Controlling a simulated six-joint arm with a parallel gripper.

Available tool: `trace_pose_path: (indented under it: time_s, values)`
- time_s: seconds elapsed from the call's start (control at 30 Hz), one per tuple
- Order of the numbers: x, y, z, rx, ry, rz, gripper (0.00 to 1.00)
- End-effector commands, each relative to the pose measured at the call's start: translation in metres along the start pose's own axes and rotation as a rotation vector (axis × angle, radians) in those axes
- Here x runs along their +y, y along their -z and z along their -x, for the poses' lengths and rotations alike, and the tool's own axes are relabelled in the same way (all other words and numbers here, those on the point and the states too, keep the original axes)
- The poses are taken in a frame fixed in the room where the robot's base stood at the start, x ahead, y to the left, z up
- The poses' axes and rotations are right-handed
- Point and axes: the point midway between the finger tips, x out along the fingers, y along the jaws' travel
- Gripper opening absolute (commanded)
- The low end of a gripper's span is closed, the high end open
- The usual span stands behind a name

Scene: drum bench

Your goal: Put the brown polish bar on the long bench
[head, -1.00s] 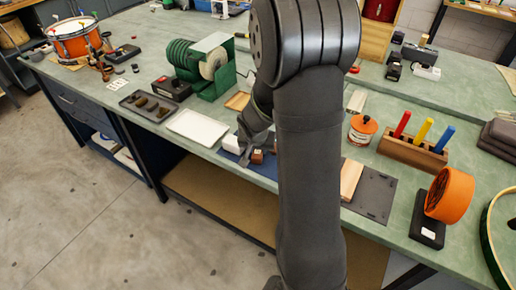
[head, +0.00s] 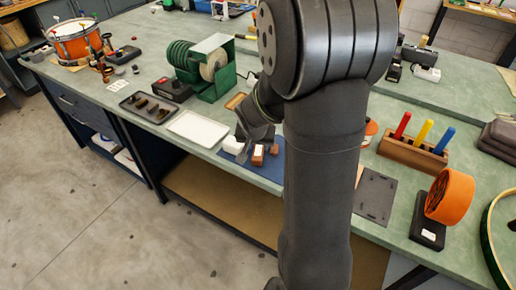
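A brown polish bar (head: 258,155) with a pale label is at the blue mat (head: 230,159) near the front edge of the long green-topped bench (head: 142,62). A second reddish-brown bar (head: 274,150) is just right of it, and a white bar (head: 233,145) is to its left. My gripper (head: 250,150) points down among these bars, close behind the labelled brown bar. Its fingertips are small and partly hidden, so I cannot tell whether they touch or grip a bar.
A white tray (head: 198,128) and a dark tray with several brown pieces (head: 128,100) lie left of the mat. A green buffing machine (head: 215,86) stands behind. A wooden block with coloured handles (head: 397,153) is at right. My arm hides the middle of the bench.

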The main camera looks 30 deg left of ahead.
Motion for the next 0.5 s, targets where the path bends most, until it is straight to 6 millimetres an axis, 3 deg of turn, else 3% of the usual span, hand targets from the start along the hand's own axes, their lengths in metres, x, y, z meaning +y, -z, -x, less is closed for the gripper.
trace_pose_path:
  time_s: [0.2,0.47,0.5]
  values:
    - [0.0,0.001,0.038,0.003,0.002,0.0,0.4]
    - [0.0,0.0,0.065,0.0,0.0,-0.001,0.4]
    - [0.0,0.0,0.067,0.0,0.0,-0.001,0.47]
